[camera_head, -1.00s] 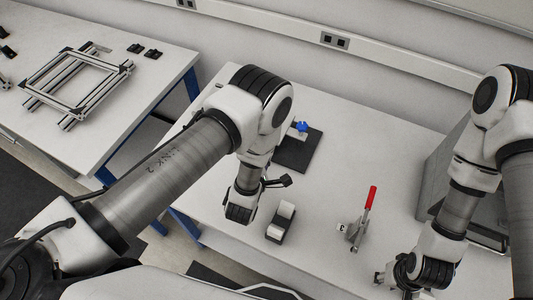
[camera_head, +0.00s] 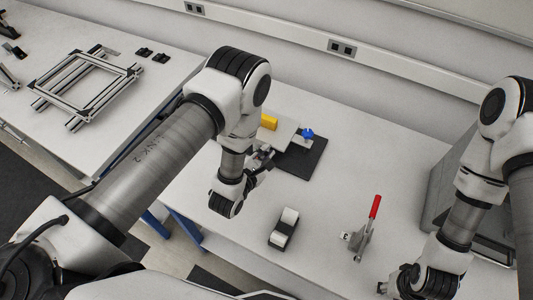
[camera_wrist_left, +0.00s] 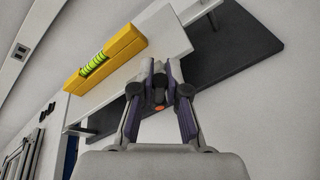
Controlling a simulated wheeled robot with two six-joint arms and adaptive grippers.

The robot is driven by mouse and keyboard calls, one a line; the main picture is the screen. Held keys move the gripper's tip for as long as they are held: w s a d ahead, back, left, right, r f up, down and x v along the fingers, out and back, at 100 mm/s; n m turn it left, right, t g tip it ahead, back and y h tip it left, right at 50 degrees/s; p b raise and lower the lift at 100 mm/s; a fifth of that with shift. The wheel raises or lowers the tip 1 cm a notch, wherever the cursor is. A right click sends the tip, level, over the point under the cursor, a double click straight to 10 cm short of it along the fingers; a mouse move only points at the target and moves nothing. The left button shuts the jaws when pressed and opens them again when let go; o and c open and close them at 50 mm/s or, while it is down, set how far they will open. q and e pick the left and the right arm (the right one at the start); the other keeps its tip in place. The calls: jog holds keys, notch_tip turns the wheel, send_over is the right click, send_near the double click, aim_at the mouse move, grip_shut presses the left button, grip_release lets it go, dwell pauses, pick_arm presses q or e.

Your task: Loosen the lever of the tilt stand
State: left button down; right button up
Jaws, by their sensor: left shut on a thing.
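The tilt stand has a black base (camera_head: 309,160) and a pale tilting plate (camera_head: 283,133), with a blue knob or lever (camera_head: 307,133) at the plate's right side. A yellow level (camera_head: 269,122) lies on the plate; the wrist view shows its green vial (camera_wrist_left: 94,65). My left gripper (camera_head: 264,154) is at the plate's near edge. In the left wrist view its fingers (camera_wrist_left: 163,66) are close together at the edge of the plate (camera_wrist_left: 160,35), shut on it. My right gripper (camera_head: 384,287) is low at the right, away from the stand; its jaws are too small to read.
A small black holder with a white block (camera_head: 284,228) and a red-handled toggle clamp (camera_head: 366,228) stand on the white table. A grey box (camera_head: 440,200) is behind my right arm. An aluminium frame (camera_head: 85,90) lies on the left table.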

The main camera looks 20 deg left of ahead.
dwell(0.3)
pick_arm(q)
jog(key=c, duration=1.2)
grip_release()
jog(key=shift+o, duration=0.2)
jog(key=v, duration=0.7)
jog(key=shift+s, duration=0.25)
jog(key=shift+a, duration=0.1)
